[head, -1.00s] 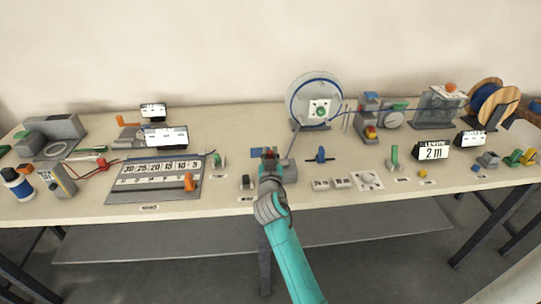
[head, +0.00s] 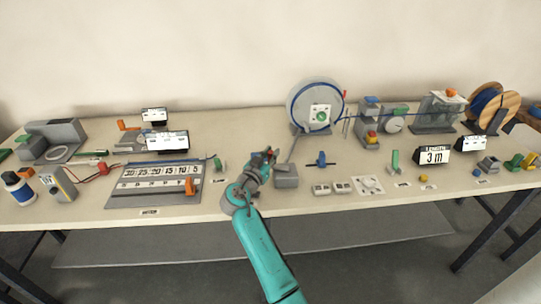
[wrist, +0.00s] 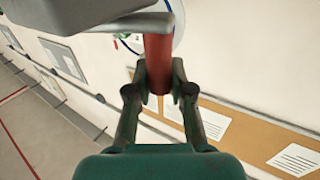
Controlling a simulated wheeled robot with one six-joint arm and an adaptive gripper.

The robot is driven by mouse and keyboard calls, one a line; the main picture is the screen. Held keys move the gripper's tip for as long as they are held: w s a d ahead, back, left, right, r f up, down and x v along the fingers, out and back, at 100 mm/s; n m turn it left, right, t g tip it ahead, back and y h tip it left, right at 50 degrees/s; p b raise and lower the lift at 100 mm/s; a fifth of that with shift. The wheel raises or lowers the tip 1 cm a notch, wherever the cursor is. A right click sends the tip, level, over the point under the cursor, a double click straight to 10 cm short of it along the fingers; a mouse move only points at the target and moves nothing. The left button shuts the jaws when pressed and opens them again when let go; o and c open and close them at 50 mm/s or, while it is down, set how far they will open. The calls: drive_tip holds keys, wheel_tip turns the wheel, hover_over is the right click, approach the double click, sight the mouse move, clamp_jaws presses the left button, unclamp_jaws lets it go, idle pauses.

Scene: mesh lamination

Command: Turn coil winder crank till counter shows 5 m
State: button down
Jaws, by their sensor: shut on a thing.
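The length counter (head: 434,157) stands at the right in the head view and reads 3 m. The coil winder's round drum (head: 316,108) is at the back of the bench, with blue cable along its rim. My gripper (head: 265,161) is in front and to the left of the drum. In the wrist view my gripper (wrist: 158,88) is shut on the red crank handle (wrist: 158,60), one finger on each side. A grey crank arm (wrist: 120,25) meets the handle's upper end. In the head view my gripper hides most of the handle.
Blue cable runs right from the drum past a grey unit with a red button (head: 371,133) to a wooden spool (head: 495,103). A grey box (head: 287,177) stands close right of my gripper. A numbered board (head: 155,200) lies to the left.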

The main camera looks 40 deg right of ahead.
idle(0.4)
drive_tip(key=c, duration=1)
unclamp_jaws()
drive_tip(key=v, duration=1.2)
